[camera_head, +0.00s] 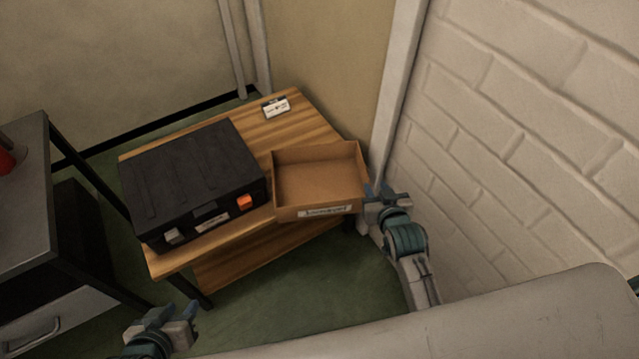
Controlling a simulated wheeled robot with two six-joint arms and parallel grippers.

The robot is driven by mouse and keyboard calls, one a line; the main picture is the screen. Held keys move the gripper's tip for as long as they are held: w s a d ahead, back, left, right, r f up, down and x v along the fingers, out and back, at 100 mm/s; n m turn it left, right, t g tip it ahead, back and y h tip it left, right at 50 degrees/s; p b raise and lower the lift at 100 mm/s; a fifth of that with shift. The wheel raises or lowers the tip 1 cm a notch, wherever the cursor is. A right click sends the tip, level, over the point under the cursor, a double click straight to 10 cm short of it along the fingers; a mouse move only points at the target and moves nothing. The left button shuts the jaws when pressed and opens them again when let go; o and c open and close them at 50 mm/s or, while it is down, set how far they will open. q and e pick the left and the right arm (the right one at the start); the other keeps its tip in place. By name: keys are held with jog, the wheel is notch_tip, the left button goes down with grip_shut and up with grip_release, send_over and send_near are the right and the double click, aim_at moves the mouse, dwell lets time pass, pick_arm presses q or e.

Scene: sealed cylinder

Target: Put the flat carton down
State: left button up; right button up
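The flat carton (318,186) is a shallow, open-topped brown cardboard tray with a white label on its front wall. It is over the right end of the wooden table (310,122), with its front right part past the table edge. I cannot tell whether its underside touches the tabletop. My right gripper (375,193) is at the carton's right wall near the front corner and appears shut on that wall. The fingertips are partly hidden there. My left gripper (168,314) is open and empty, low in front of the table.
A black case (190,175) with an orange latch fills the table's left part, close to the carton. A white brick wall (540,150) stands close on the right. A grey cabinet (30,220) stands at left.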

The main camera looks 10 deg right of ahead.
aim_at(366, 172)
jog(key=x, duration=0.4)
jog(key=b+x, duration=0.1)
jog(key=x, duration=0.3)
jog(key=shift+w+a, duration=0.15)
jog(key=shift+w, duration=0.05)
grip_shut()
dwell(1.2)
